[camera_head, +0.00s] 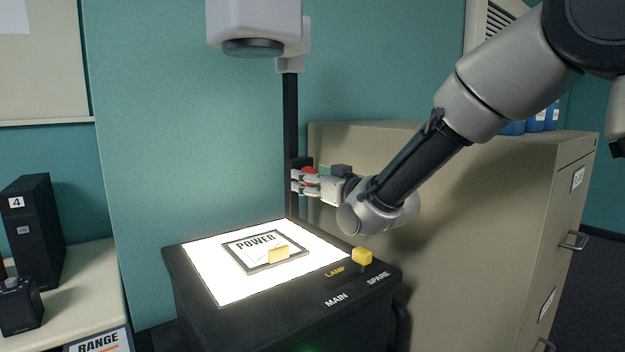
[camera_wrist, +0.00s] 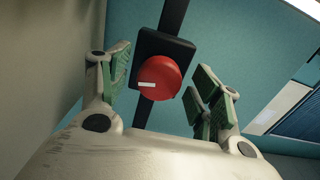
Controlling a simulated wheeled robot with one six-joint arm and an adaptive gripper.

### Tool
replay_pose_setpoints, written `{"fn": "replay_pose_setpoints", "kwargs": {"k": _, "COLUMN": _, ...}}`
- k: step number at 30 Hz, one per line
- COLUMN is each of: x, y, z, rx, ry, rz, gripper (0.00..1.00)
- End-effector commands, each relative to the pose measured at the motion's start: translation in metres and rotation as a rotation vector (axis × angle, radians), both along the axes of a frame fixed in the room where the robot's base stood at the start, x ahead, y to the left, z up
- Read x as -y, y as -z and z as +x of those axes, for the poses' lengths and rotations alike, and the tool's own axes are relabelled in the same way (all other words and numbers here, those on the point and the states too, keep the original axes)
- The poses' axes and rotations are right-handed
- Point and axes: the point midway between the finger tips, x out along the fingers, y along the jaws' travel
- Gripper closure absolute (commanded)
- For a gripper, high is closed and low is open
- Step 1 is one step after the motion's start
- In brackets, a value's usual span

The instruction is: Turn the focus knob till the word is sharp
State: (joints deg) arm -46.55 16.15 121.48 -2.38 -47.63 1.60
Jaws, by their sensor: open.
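The focus knob is red with a white mark and sits on a black block on the dark post. In the wrist view the knob (camera_wrist: 161,76) lies between my open fingers, with gaps visible on both sides. In the head view the knob (camera_head: 310,171) is partly hidden by my gripper (camera_head: 306,182), which reaches it from the right. A white projector head (camera_head: 253,22) with a dark lens is at the top of the post.
A yellow lamp switch (camera_head: 362,256) stands at the front right of the black box, beside MAIN and SPARE labels. A beige cabinet (camera_head: 470,230) stands close behind my arm. A shelf with black boxes (camera_head: 30,232) is at left.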

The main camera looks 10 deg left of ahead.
Motion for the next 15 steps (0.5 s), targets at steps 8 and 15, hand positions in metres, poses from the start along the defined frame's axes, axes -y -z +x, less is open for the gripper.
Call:
{"fn": "replay_pose_setpoints", "kwargs": {"k": 8, "x": -0.0005, "y": -0.0004, "z": 0.0006, "rx": 0.000, "ry": 0.000, "rz": 0.000, "gripper": 0.44}}
{"fn": "replay_pose_setpoints", "kwargs": {"k": 15, "x": -0.0003, "y": -0.0004, "z": 0.0005, "rx": 0.000, "ry": 0.000, "rz": 0.000, "gripper": 0.82}}
